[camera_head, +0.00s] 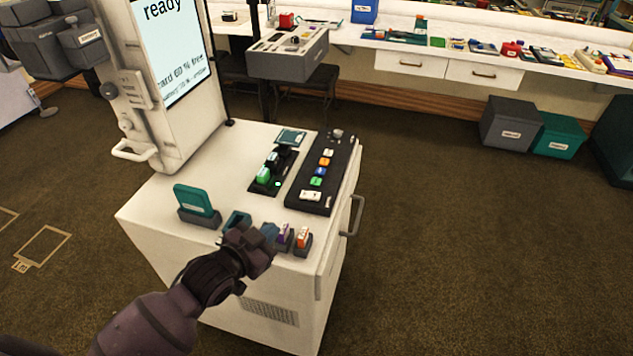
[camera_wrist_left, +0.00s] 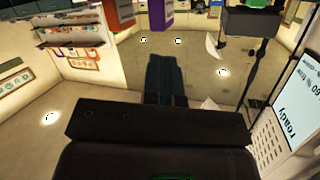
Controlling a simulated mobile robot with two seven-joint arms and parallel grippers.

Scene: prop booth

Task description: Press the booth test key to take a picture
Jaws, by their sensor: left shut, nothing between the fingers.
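A white cabinet (camera_head: 262,311) carries a dark panel (camera_head: 309,203) with a row of coloured keys: white, orange, blue, green and a wide white one (camera_head: 310,195). A smaller dark panel beside it holds a green key (camera_head: 263,175) and dark parts. The key labels are too small to read, so I cannot tell which is the test key. A screen (camera_head: 172,48) reads "ready" and a card line with "60 % free". My left gripper (camera_head: 269,233) is shut and empty at the cabinet's front edge, apart from the keys; its fingers show in the left wrist view (camera_wrist_left: 166,65).
A teal card in a holder (camera_head: 195,202) stands at the cabinet's front left. Small holders with purple (camera_head: 283,236) and orange (camera_head: 303,237) items are close to my left gripper. A handle (camera_head: 352,215) juts from the right side.

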